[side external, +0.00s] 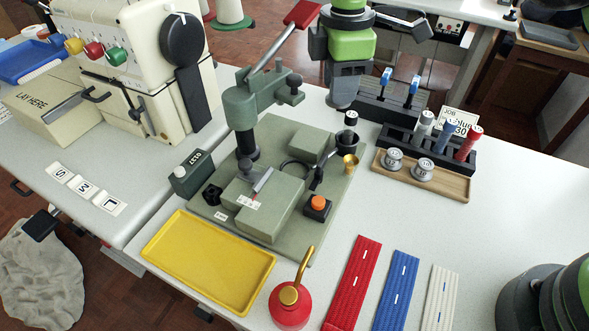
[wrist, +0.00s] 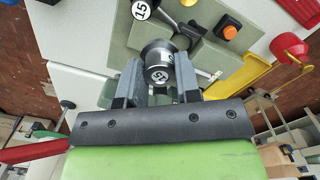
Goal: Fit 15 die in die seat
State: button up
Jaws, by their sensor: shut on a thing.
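My gripper (side external: 350,108) points down behind the right part of the green press plate. The die (side external: 350,118) shows below my fingers in the side view. The cup's inside is hidden.
The press (side external: 247,105) with its red lever stands left of my gripper. A small brass cup (side external: 350,163) and an orange button (side external: 317,202) are near. A wooden tray (side external: 447,187) with two silver dies and a black rack (side external: 400,138) stand to the right.

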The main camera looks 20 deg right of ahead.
jog(key=a+f+n, duration=0.2)
jog(key=s+a+f+n, duration=0.1)
jog(key=a+f+n, duration=0.1)
jog(key=a+f, duration=0.1)
jog(key=a+f+n, duration=0.2)
jog(key=shift+s+a+f, duration=0.25)
jog(key=shift+a+f, duration=0.05)
jog(key=shift+a, duration=0.05)
jog(key=shift+f, duration=2.35)
jog(key=o, duration=0.7)
jog(key=shift+r, duration=6)
